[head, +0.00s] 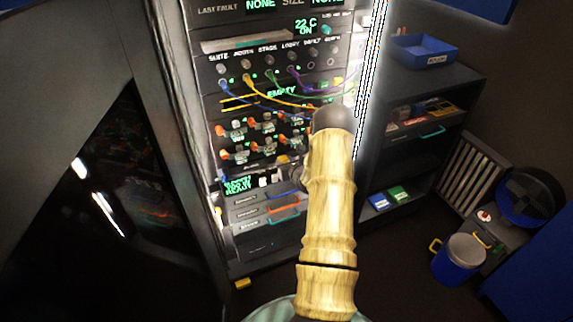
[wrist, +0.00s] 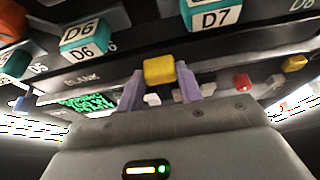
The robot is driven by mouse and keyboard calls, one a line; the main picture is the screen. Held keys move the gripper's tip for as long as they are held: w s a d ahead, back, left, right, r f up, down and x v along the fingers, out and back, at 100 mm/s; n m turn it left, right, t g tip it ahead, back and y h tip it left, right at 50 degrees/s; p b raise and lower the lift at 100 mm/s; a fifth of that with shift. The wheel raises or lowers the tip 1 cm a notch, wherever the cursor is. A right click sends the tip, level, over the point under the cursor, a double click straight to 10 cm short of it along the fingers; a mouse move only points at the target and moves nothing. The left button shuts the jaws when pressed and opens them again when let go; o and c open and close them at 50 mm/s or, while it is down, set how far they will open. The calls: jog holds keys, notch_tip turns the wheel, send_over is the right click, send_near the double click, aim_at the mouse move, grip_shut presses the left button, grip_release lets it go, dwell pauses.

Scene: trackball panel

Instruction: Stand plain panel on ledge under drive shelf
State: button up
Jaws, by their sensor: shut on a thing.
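My gripper (wrist: 160,88) shows in the wrist view with its two pale purple fingers shut on a yellow grip (wrist: 160,70). The grip stands in front of a dark strip marked BLANK, the plain panel (wrist: 115,76), and seems to belong to it. The panel is under the drive shelf (wrist: 150,45), which carries teal drives marked D6 and D7. I cannot tell whether its lower edge touches the ledge, as my gripper hides that part. In the head view the drive shelf (head: 254,141) shows in the rack, and my arm hides most of my gripper and the panel.
A green-lit display (wrist: 92,102) and small red, white and yellow knobs lie close behind my fingers. Patch cables (head: 290,100) hang above the drives. An open drawer (head: 268,207) is below. A dark shelf unit (head: 425,155) and a blue bucket (head: 460,258) stand to the right.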

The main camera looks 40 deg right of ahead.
jog(key=shift+w+d, duration=0.1)
jog(key=shift+w, duration=0.2)
jog(key=o, duration=1.3)
jog(key=shift+r, duration=0.1)
jog(key=shift+s, duration=0.15)
jog(key=b+v, duration=0.2)
jog(key=v, duration=1.5)
jog(key=shift+s, duration=0.1)
jog(key=shift+a, duration=0.2)
